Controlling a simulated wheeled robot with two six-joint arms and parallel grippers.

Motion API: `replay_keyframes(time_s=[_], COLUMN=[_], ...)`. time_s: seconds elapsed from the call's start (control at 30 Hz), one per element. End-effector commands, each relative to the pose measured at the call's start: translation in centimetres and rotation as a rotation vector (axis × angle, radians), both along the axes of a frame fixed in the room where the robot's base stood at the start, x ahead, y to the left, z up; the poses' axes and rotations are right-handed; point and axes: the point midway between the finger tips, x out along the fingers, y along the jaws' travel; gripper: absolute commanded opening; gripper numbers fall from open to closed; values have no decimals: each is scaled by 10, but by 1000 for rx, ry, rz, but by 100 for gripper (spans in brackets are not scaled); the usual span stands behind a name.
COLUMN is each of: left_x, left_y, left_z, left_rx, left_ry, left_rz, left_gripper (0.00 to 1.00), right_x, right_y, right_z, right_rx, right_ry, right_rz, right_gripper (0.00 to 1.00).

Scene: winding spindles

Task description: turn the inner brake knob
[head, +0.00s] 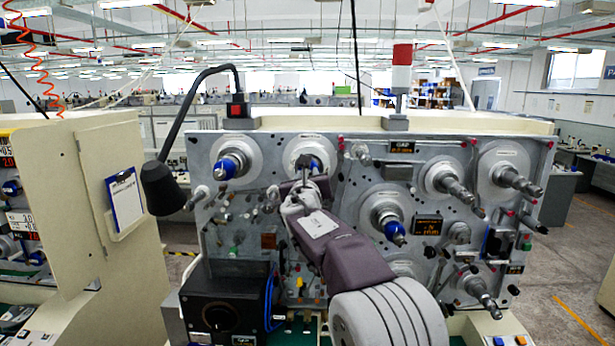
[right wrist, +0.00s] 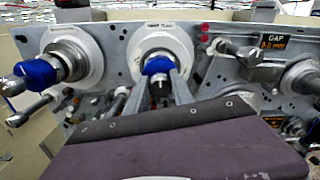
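A blue knob (right wrist: 158,66) sits on the upper middle spindle, in front of a round pale flange, with a dark shaft end below it in the right wrist view. In the head view the blue knob (head: 316,163) is partly hidden by my gripper. My right gripper (head: 304,164) reaches up to this spindle. In the right wrist view my right gripper's (right wrist: 160,80) fingers are spread, one on each side of the dark shaft end, with gaps beside it; contact with the blue part is unclear. My left gripper is not in view.
Another blue-knobbed spindle (head: 228,165) stands to the left, and a third (head: 393,230) lower right. Bare spindles (head: 452,185) project at the right. A black lamp (head: 163,188) hangs at the left front. A black box (head: 220,306) sits below the panel.

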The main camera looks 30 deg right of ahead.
Motion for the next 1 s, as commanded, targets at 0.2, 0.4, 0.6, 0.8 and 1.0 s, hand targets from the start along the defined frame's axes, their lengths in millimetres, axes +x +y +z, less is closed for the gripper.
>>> replay_keyframes(time_s=[0.2, 0.4, 0.6, 0.8, 1.0], left_x=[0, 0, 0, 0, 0], left_y=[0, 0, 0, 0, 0], left_z=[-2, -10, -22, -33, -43], left_rx=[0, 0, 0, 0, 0], left_ry=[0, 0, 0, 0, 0], left_rz=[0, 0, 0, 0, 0], left_gripper=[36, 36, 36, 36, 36], right_x=[0, 0, 0, -1, -1], right_y=[0, 0, -1, -1, -2], right_z=[-1, -2, -3, -2, -2], right_rx=[18, 100, 242, 406, 567], right_ry=[-12, -62, -151, -251, -350], right_rz=[1, 1, 2, 2, 2], right_gripper=[0, 0, 0, 0, 0])
